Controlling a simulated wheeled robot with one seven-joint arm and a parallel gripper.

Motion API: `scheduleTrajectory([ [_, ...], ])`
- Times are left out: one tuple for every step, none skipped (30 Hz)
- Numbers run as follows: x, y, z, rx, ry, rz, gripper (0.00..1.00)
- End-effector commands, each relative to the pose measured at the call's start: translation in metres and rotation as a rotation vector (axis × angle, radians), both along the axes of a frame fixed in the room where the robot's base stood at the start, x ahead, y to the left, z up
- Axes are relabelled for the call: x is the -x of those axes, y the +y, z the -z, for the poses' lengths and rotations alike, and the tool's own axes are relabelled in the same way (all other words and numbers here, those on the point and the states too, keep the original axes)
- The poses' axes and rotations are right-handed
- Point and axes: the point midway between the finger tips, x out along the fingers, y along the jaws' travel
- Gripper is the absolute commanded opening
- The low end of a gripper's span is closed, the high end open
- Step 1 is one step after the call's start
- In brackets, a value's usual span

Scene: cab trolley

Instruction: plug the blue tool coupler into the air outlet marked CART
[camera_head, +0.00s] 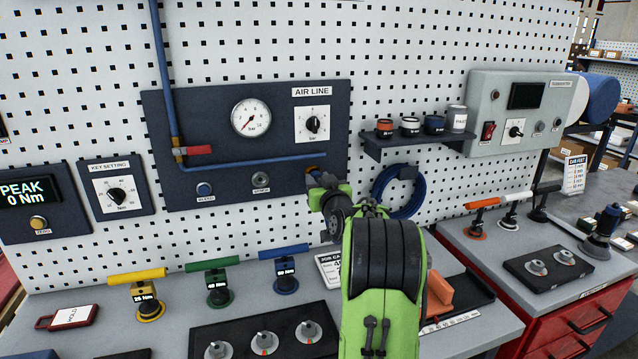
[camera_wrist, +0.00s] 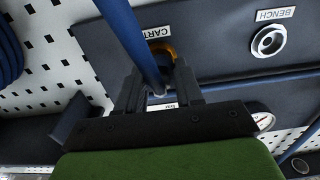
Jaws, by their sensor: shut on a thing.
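My gripper (camera_head: 322,188) is at the right end of the dark AIR LINE panel (camera_head: 225,110). In the wrist view my gripper (camera_wrist: 160,75) is shut on the blue tool coupler, whose body is mostly hidden between the fingers. A blue hose (camera_wrist: 138,40) runs across the fingers. The CART label (camera_wrist: 154,32) shows just beyond the fingertips, with an orange ring (camera_wrist: 161,47) beside it. The CART outlet is covered by the ring and fingers. I cannot tell whether the coupler is seated in it or only close to it.
The silver BENCH outlet (camera_wrist: 268,42) is beside the gripper, uncovered. A coiled blue hose (camera_head: 400,190) hangs at the right, below a small shelf (camera_head: 418,142) of jars. A red-handled valve (camera_head: 195,150) is on the blue pipe. Coloured tools stand on the bench (camera_head: 170,330) below.

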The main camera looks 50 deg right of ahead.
Motion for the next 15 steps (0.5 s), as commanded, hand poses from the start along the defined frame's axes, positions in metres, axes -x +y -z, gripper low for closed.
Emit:
scheduleTrajectory([
  [-0.0001,0.0,-0.0005,0.0,-0.001,0.0,0.0],
  [-0.0003,-0.0001,-0.0005,0.0,-0.001,0.0,0.0],
  [-0.0007,-0.0004,-0.0005,0.0,-0.001,0.0,0.0],
  [-0.0011,-0.0006,-0.0005,0.0,-0.001,0.0,0.0],
  [-0.0016,-0.0009,-0.0005,0.0,-0.001,0.0,0.0],
  [-0.0024,-0.0013,-0.0004,0.0,0.0,0.0,0.0],
  [-0.0029,-0.0016,-0.0003,0.0,0.0,0.0,0.0],
  [-0.0034,-0.0019,-0.0002,0.0,0.0,0.0,0.0],
  [-0.0041,-0.0024,-0.0001,0.0,0.001,0.0,0.0],
  [-0.0047,-0.0027,0.0,0.0,0.001,0.0,0.0],
  [-0.0052,-0.003,0.0,0.0,0.001,0.0,0.0],
  [-0.0059,-0.0035,-0.0002,0.0,0.001,0.0,0.0],
  [-0.0064,-0.0037,-0.0003,0.0,0.0,0.0,0.0],
  [-0.0069,-0.004,-0.0004,0.0,0.0,0.0,0.0],
  [-0.0076,-0.0044,-0.0006,0.0,0.0,0.0,0.0],
])
